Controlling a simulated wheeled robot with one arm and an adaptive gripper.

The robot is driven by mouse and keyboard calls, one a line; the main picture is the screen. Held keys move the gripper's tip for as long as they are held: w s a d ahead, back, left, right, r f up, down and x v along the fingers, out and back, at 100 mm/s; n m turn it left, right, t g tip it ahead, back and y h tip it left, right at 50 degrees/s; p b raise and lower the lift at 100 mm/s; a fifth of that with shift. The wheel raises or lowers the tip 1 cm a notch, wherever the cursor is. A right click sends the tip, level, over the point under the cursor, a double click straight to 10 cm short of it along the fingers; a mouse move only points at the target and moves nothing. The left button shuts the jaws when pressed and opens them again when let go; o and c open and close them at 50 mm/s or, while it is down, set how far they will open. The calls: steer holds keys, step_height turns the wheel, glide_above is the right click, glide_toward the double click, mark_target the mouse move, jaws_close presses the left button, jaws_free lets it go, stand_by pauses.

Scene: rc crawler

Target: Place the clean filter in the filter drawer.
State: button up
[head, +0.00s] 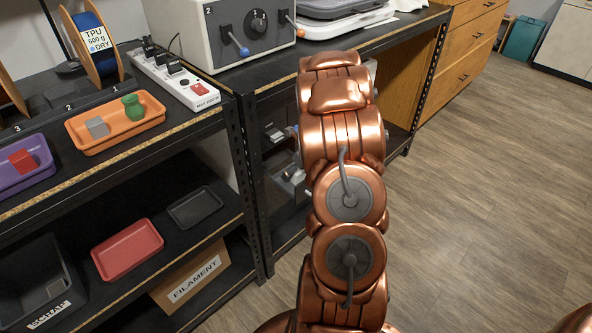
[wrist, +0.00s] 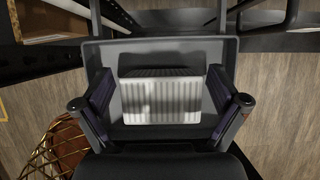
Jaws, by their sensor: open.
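A white pleated filter (wrist: 162,99) lies in a grey drawer-like tray (wrist: 160,52) in the wrist view. Its ribbed face is toward the camera, and the tray's walls show behind and beside it. My gripper (wrist: 160,92) is open, with one dark finger on each side of the filter. Narrow gaps show between the fingers and the filter. The lower part of the tray is hidden by my gripper. In the head view my copper arm hides my gripper and the filter; small grey parts (head: 288,180) show left of the arm at the shelf.
A black shelf post (head: 249,180) stands left of my arm. A grey box with a knob (head: 225,35) sits on the bench top. Orange (head: 140,135), purple (head: 15,187) and red (head: 128,250) trays stand left. A gold wire basket (wrist: 60,150) is lower left.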

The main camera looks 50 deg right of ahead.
steer(key=shift+r, duration=0.1)
steer(key=shift+d+r, duration=0.1)
steer(key=shift+r, duration=0.3)
steer(key=p+v, duration=0.2)
steer(key=v, duration=1)
steer(key=shift+r, duration=0.15)
